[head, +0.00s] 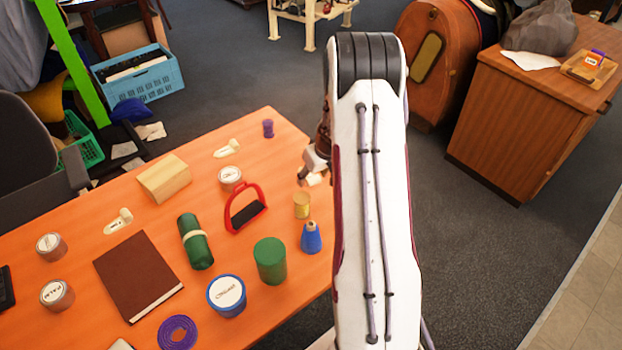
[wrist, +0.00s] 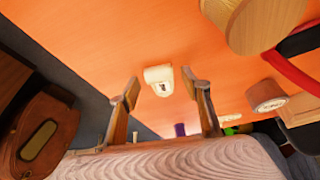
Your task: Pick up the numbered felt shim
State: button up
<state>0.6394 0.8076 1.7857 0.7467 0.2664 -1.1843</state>
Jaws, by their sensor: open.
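A small cream felt shim (wrist: 157,80) with a dark mark, too small to read, lies on the orange table beyond my fingertips in the wrist view. In the head view a pale piece (head: 315,180) shows just below my gripper (head: 312,165), partly hidden. My gripper (wrist: 163,88) is open and empty, its two fingers on either side of the shim in the picture. Two similar cream pieces with dark marks lie farther left, one near the back (head: 228,149) and one near the left (head: 119,221).
A yellow spool (head: 301,205), a blue cone-shaped item (head: 311,238) and a red stirrup (head: 246,207) stand close to my gripper. A purple spool (head: 268,128) is near the back edge. Tins, a green cylinder (head: 270,262) and a brown book (head: 137,275) fill the rest.

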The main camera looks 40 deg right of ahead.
aim_at(313, 178)
jog(key=c, duration=1)
jog(key=shift+c, duration=0.2)
jog(key=shift+r, duration=0.15)
notch_tip(313, 178, up, 10)
dwell(0.5)
